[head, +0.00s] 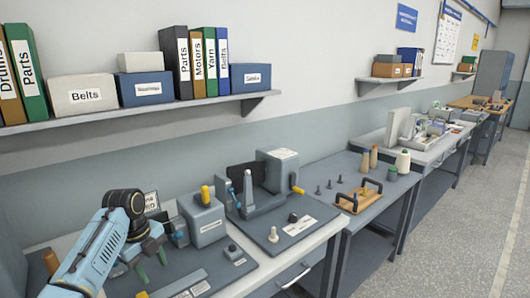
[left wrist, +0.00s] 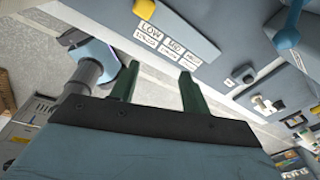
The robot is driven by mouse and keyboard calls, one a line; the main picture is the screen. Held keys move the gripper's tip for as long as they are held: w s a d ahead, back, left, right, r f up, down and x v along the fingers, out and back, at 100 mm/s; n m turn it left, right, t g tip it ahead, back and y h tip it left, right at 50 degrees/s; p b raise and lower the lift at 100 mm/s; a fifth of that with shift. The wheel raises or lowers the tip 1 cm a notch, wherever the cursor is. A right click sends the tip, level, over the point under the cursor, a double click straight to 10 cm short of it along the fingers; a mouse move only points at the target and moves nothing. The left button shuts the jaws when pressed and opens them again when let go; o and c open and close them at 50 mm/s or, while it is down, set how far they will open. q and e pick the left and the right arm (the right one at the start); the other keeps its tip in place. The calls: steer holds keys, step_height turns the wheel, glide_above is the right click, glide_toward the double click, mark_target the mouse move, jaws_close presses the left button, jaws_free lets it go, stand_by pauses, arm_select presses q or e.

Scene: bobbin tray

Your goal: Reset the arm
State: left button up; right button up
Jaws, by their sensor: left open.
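My left arm (head: 100,245) comes in from the lower left in the head view, light blue with a black wrist. My left gripper (head: 151,264) is open, with two green fingers apart and nothing between them. It is over the near left bench, in front of a grey machine with a yellow knob (head: 205,194). In the left wrist view the open fingers (left wrist: 158,72) point toward a grey panel labelled LOW, MID and HIGH (left wrist: 165,40). Contact with anything below is not clear. My right gripper does not show.
A grey press-like machine (head: 278,168) stands on the same bench. On the bench beyond are a wooden tray with black handles (head: 347,204), dark pegs (head: 329,185) and several cones (head: 403,161). A shelf (head: 130,114) with binders and boxes hangs above. Free floor (head: 440,235) lies at right.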

arm_select(q)
steer(key=s+d+f+n+t, duration=0.1)
steer(key=s+d+f+n, duration=0.25)
steer(key=s+f, duration=0.35)
steer(key=s+d+f+n, duration=0.2)
steer(key=s+f+n, duration=0.3)
steer(key=s, duration=0.4)
steer(key=s+d+r+n+t+y, duration=0.1)
steer(key=s+r+n, duration=0.1)
steer(key=s+n, duration=0.7)
steer(key=s+r+n+t, duration=0.15)
steer(key=s+n, duration=0.35)
steer(key=s, duration=0.8)
step_height(320, 180, down, 28)
steer(key=s+f+g+b, duration=0.1)
steer(key=g+b, duration=0.1)
steer(key=b, duration=0.3)
steer(key=s+a+f+m+b, duration=0.1)
steer(key=s+f+b, duration=0.3)
steer(key=s+f, duration=1.2)
step_height(320, 180, down, 4)
steer(key=shift+s+a+g+y, duration=0.3)
steer(key=shift+s+a+g, duration=0.15)
steer(key=shift+a, duration=0.45)
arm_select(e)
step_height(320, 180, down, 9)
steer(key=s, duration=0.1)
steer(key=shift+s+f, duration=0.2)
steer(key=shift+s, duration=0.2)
